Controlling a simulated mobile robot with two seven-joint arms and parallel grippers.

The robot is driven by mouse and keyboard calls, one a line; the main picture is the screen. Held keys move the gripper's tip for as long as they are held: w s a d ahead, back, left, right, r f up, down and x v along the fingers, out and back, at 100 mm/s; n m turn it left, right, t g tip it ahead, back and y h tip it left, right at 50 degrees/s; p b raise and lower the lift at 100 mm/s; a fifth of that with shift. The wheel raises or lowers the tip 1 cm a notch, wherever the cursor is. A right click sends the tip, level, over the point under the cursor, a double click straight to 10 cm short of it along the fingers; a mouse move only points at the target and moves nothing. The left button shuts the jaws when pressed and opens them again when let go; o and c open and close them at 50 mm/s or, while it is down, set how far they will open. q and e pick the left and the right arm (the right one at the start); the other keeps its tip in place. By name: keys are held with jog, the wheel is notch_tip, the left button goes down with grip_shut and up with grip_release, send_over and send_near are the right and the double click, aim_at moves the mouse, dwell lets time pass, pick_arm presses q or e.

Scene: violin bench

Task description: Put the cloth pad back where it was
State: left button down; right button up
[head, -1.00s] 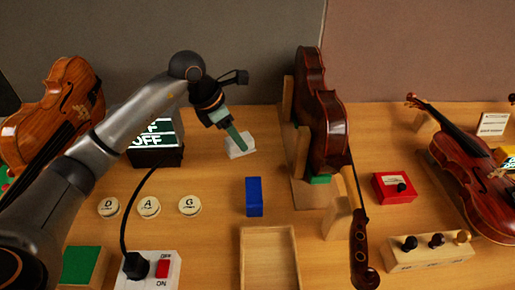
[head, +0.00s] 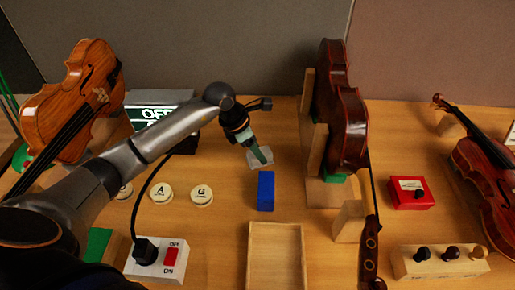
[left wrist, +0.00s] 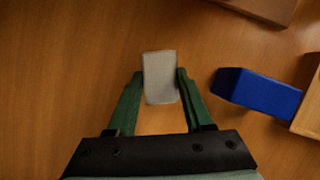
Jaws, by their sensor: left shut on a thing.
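The cloth pad (head: 257,160) is a small pale grey-white block at the back middle of the bench in the head view. My left gripper (head: 264,155) reaches down onto it from the left. In the left wrist view the pad (left wrist: 160,78) sits between the two green fingers of my left gripper (left wrist: 160,88), which are shut on its sides. I cannot tell whether the pad touches the bench or is slightly above it. My right gripper is not in view.
A blue block (head: 266,190) lies just in front of the pad, also right of it in the wrist view (left wrist: 258,91). A wooden tray (head: 250,262) is nearer. A violin in a stand (head: 338,120) rises to the right. Round A and G discs (head: 201,195) lie left.

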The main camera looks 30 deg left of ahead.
pick_arm(q)
jog(key=shift+c, duration=1.5)
grip_release()
jog(key=shift+r, duration=0.2)
jog(key=v, duration=1.1)
jog(key=shift+r+b, duration=0.35)
jog(key=shift+r, duration=0.05)
jog(key=shift+a, duration=0.1)
jog(key=shift+s+f, duration=0.1)
jog(key=shift+s, duration=0.05)
